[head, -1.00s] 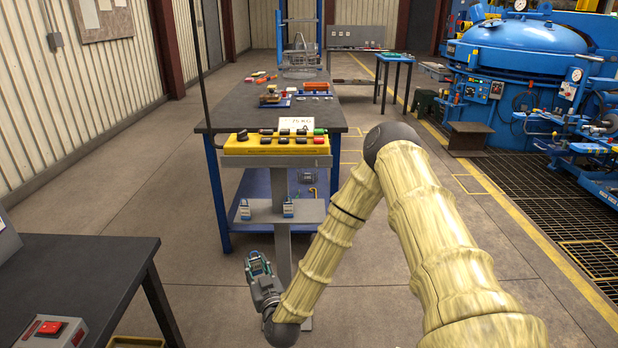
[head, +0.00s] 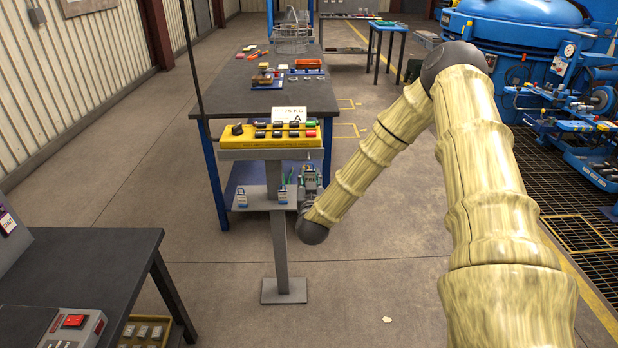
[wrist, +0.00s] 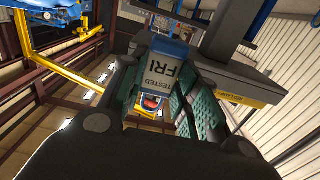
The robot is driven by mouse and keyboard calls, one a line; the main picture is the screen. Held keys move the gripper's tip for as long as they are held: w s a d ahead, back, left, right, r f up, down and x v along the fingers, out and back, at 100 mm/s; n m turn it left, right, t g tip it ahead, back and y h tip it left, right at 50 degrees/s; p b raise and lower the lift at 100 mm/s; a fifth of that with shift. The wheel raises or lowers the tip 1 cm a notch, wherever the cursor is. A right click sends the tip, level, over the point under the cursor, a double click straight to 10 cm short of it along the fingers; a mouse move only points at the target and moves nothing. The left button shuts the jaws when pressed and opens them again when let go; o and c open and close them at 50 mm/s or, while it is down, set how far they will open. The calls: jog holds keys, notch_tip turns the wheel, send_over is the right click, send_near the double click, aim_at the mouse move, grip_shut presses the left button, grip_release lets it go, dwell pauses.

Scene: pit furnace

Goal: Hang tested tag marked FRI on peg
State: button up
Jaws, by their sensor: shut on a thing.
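The tested tag marked FRI (wrist: 166,68) is pale with a blue edge and dark lettering. It sits between the teal finger pads of my gripper (wrist: 160,95), which is shut on it. In the head view my gripper (head: 310,180) is at the right end of the grey tag shelf (head: 262,200), under the yellow control box. The tag is too small to make out there. I cannot make out a free peg.
The yellow control box (head: 270,139) stands just above the shelf on a grey post (head: 280,250). A dark workbench (head: 170,110) is behind it. Another dark table (head: 85,260) is at the lower left.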

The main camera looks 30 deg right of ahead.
jog(key=f+b+x, duration=0.1)
jog(key=b+x, duration=0.1)
jog(key=x, duration=0.6)
dwell(1.1)
jog(key=shift+w+a+f, duration=0.1)
dwell(0.6)
jog(key=o, duration=0.9)
jog(key=v, duration=1.2)
